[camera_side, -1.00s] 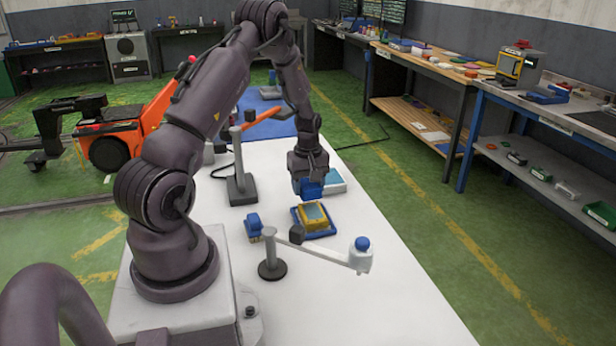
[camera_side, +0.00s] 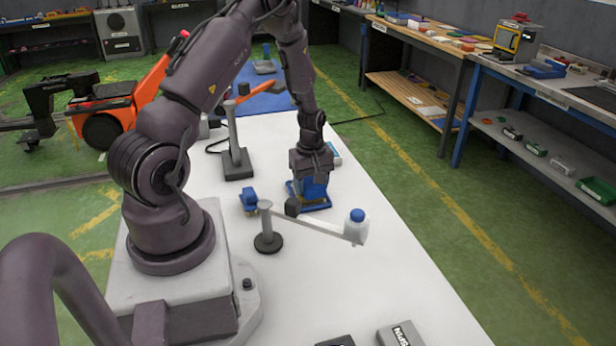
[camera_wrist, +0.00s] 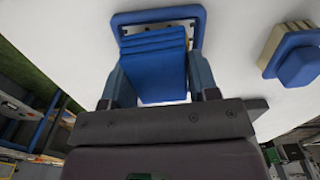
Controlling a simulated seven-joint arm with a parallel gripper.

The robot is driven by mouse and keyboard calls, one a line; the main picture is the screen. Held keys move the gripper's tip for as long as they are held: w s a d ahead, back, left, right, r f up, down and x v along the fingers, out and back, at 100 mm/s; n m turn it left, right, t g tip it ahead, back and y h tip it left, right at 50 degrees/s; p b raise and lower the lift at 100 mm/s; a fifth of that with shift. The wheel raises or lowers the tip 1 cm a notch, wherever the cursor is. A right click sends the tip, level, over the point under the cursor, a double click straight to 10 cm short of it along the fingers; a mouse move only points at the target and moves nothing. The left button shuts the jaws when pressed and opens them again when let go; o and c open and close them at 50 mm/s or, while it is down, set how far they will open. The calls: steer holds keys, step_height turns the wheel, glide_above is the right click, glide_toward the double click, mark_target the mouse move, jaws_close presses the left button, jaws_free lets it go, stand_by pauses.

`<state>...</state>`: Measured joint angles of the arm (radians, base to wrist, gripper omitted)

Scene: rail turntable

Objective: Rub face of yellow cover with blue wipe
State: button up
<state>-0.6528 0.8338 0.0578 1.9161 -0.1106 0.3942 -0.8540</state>
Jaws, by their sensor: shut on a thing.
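My gripper (camera_side: 312,176) is shut on the blue wipe (camera_wrist: 158,65), a folded blue pad held between the two fingers in the wrist view. The wipe also shows below the fingers in the side view (camera_side: 314,189). It is right over the blue holder (camera_side: 296,197) on the white table. The holder's rim (camera_wrist: 150,16) shows at the top of the wrist view. The yellow cover sits in that holder but is almost wholly hidden behind the wipe and gripper. I cannot tell whether the wipe touches its face.
A blue block (camera_side: 249,199) is to the left.

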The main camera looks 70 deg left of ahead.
steer(key=shift+d, duration=0.9)
steer(key=shift+a, duration=4.2)
steer(key=shift+a+r, duration=0.1)
steer(key=shift+r, duration=0.05)
step_height(320, 180, up, 8)
